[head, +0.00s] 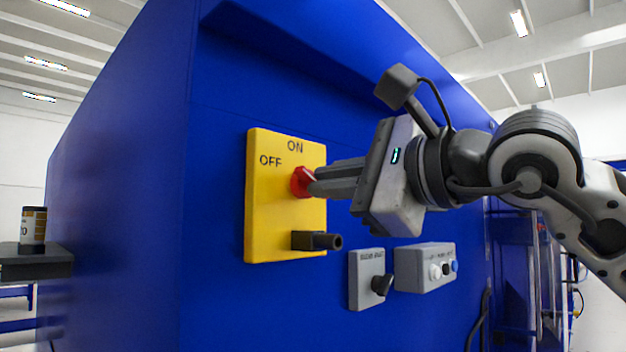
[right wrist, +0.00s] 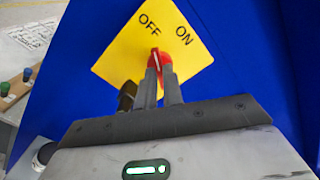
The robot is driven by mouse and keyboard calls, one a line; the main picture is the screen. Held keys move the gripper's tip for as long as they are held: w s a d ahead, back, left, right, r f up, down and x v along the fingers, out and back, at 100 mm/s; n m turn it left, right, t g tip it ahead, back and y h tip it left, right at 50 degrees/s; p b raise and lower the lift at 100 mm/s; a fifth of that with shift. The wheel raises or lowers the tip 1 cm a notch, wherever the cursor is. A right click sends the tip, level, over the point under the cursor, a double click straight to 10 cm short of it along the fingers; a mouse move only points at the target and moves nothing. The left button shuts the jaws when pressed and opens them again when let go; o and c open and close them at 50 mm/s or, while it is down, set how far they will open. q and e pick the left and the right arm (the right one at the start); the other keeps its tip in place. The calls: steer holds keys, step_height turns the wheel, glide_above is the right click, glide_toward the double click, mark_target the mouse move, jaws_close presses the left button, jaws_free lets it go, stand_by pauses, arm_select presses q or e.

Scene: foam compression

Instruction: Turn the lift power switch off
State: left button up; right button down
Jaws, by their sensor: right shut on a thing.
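The lift power switch is a red knob (head: 302,182) on a yellow plate (head: 262,215) marked ON and OFF, fixed to a blue cabinet wall. My right gripper (head: 314,184) reaches in from the right, its fingers shut on the red knob. In the right wrist view the red knob (right wrist: 160,62) shows between and beyond the fingertips (right wrist: 160,78). A pale mark on it points upward, nearer the OFF label than the ON label. The fingers hide part of the knob. My left gripper is not in view.
A black fitting (head: 314,240) sticks out low on the yellow plate. Below are a grey box with a black knob (head: 366,280) and a grey button box (head: 424,267). A dark shelf (head: 38,264) with a canister (head: 33,227) stands at the left.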

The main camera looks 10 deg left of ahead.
steer(key=n, duration=0.6)
steer(key=shift+p, duration=0.3)
steer(key=c, duration=0.8)
jaws_free()
steer(key=shift+o, duration=0.2)
steer(key=b+v, duration=0.2)
steer(key=v, duration=0.5)
steer(key=shift+b, duration=0.4)
